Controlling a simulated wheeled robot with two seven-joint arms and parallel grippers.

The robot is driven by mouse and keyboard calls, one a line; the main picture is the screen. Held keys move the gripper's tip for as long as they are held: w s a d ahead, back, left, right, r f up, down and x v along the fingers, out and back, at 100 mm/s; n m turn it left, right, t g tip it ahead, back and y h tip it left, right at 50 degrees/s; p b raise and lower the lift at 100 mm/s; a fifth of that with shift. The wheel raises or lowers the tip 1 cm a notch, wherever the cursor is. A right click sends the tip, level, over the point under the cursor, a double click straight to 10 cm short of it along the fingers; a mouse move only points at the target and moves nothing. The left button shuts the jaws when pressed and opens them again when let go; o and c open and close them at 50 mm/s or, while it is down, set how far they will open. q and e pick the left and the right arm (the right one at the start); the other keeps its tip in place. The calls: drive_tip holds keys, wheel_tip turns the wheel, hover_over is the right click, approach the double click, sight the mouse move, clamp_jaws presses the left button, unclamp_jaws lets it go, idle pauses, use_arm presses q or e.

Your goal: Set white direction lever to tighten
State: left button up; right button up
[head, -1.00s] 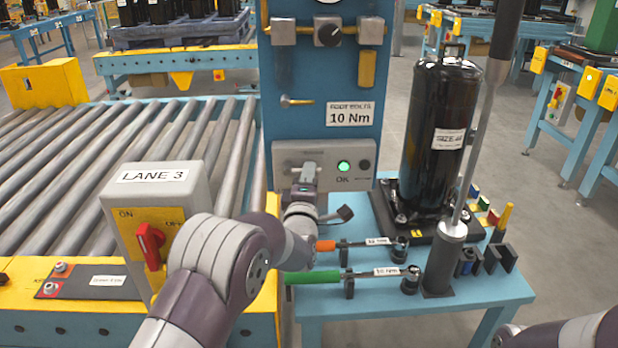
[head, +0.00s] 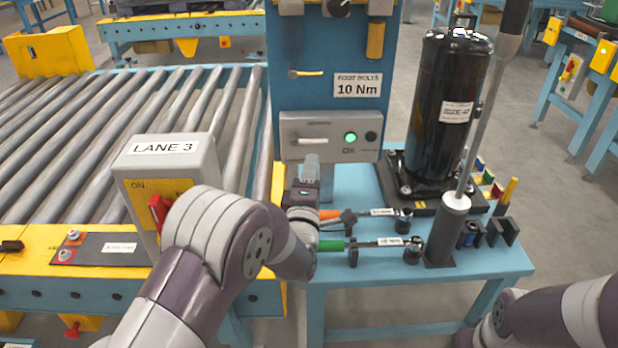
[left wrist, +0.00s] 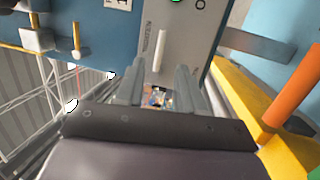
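The white direction lever (head: 312,140) is a short bar on the grey control panel (head: 370,151). It lies nearly level in the head view, and shows as an upright bar in the left wrist view (left wrist: 160,50). Small text beside it is too small to read. My left gripper (head: 309,172) is in front of and just below the panel, apart from the lever. In the left wrist view its two fingers (left wrist: 157,86) stand apart with nothing between them, pointing toward the panel. My right gripper is out of view; only part of that arm shows at lower right.
A green lamp (head: 350,138) glows on the panel beside a black knob (head: 371,136). Orange-handled (head: 329,214) and green-handled (head: 331,245) wrenches rest on the blue table below. A black compressor (head: 448,110) stands right. The LANE 3 box (head: 165,160) is left.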

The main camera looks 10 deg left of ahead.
use_arm(q)
drive_tip(key=v, duration=0.4)
drive_tip(key=shift+s+f, duration=0.15)
drive_tip(key=shift+s, duration=0.2)
drive_tip(key=s+d+f+m+g+h, duration=0.1)
drive_tip(key=s+f+m+g+h, duration=0.1)
drive_tip(key=s+f+m+g, duration=0.35)
drive_tip(key=s+d+f+m+g+h, duration=0.1)
drive_tip(key=s+f+m+g, duration=0.1)
drive_tip(key=f+m+g, duration=0.55)
drive_tip(key=s+a+m+g, duration=0.4)
drive_tip(key=s+m+g, duration=0.25)
drive_tip(key=s, duration=1.05)
wheel_tip(320, 180, up, 38)
drive_tip(key=w+a+p, duration=0.1)
drive_tip(key=p, duration=3.6)
drive_tip(key=shift+w+r+t+y, duration=0.2)
drive_tip(key=shift+t+y, duration=0.2)
drive_tip(key=shift+t, duration=0.05)
